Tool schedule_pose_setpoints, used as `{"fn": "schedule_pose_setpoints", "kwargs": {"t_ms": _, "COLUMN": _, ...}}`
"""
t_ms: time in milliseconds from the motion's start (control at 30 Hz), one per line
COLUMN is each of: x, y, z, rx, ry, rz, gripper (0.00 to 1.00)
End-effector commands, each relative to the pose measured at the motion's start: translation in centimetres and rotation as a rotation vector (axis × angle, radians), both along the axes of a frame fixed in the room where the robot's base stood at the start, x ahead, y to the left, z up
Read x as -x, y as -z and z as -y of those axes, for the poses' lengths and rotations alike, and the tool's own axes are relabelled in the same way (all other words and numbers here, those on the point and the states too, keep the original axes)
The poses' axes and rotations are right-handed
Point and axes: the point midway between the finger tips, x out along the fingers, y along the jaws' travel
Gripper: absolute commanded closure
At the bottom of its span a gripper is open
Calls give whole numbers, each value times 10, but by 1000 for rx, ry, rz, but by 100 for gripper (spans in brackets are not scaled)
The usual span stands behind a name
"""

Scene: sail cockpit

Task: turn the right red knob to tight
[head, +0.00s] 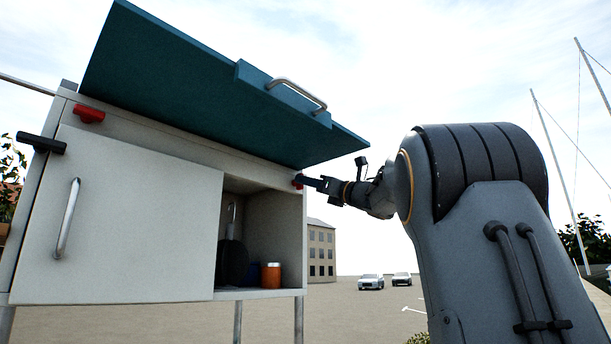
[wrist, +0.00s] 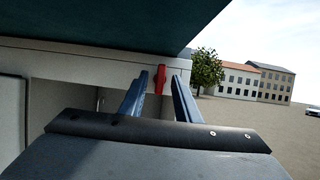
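The right red knob (head: 297,181) sits on the rail at the right end of the white cabinet, under the raised lid. In the wrist view the red knob (wrist: 160,77) stands upright in the gap between the two blue fingers. My gripper (head: 309,182) reaches it from the right, with its fingertips at or very near the knob. In the wrist view my gripper (wrist: 160,88) is open, with a gap showing on each side of the knob. I cannot tell how deep the knob lies between the fingers.
A teal lid (head: 190,85) with a metal handle (head: 296,93) slants close above my gripper. A second red knob (head: 88,114) and a black handle (head: 41,143) are at the left. The open compartment below holds an orange jar (head: 271,275). The sliding door (head: 120,220) covers the left side.

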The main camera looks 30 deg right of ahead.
Motion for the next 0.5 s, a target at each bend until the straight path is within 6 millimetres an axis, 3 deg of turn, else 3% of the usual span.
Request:
{"fn": "schedule_pose_setpoints", "kwargs": {"t_ms": 200, "x": -16, "y": -8, "z": -4, "rx": -1, "ry": 2, "rz": 0, "gripper": 70}}
{"fn": "schedule_pose_setpoints", "kwargs": {"t_ms": 500, "x": -19, "y": -8, "z": -5, "rx": -1, "ry": 4, "rz": -1, "gripper": 70}}
